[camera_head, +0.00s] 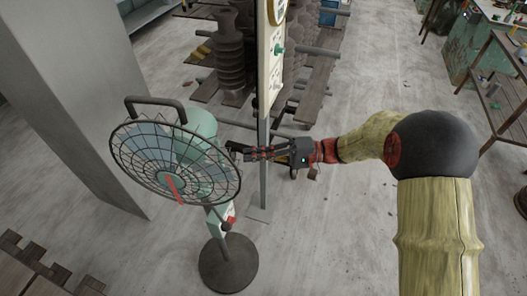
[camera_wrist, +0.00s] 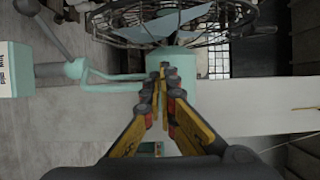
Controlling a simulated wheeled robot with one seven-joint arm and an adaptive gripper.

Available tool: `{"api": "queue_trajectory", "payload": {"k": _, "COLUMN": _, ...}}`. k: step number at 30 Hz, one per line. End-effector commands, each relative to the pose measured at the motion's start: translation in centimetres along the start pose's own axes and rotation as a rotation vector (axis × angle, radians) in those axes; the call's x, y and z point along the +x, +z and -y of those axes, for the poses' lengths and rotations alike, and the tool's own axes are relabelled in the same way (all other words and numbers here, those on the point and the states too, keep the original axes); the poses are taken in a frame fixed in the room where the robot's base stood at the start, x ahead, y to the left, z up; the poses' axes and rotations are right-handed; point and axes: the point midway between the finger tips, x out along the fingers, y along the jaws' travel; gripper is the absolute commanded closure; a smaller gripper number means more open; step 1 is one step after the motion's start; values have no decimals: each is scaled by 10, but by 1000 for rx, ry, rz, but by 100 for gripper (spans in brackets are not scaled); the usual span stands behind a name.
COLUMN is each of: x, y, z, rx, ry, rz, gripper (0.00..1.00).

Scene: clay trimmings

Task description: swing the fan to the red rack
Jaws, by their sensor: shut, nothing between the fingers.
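The standing fan (camera_head: 203,126) is at the left of the head view, with a round wire cage, pale green motor housing, dark carrying handle and round dark base (camera_head: 228,264). Its cage faces toward the lower left. My gripper (camera_head: 233,150) is shut and empty, just right of the fan head. In the wrist view my gripper's fingertips (camera_wrist: 163,75) lie in front of the green housing (camera_wrist: 212,98). I cannot tell whether they touch it. The cage shows beyond them, at the top. I cannot make out a red rack in either view.
A thin post (camera_head: 263,170) with a white panel (camera_head: 271,60) stands close behind my gripper. Dark stacked pots (camera_head: 229,55) and boards are at the back. A grey pillar (camera_head: 75,90) rises left of the fan. A dark-framed table (camera_head: 503,90) stands right. Floor around the base is clear.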

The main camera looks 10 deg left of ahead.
Motion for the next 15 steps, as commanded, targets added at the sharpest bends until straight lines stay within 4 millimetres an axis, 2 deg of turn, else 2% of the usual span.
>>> {"api": "queue_trajectory", "payload": {"k": 6, "x": 4, "y": 17, "z": 1, "rx": -2, "ry": 0, "rz": 0, "gripper": 100}}
{"api": "queue_trajectory", "payload": {"k": 15, "x": 5, "y": 20, "z": 1, "rx": -2, "ry": 0, "rz": 0, "gripper": 100}}
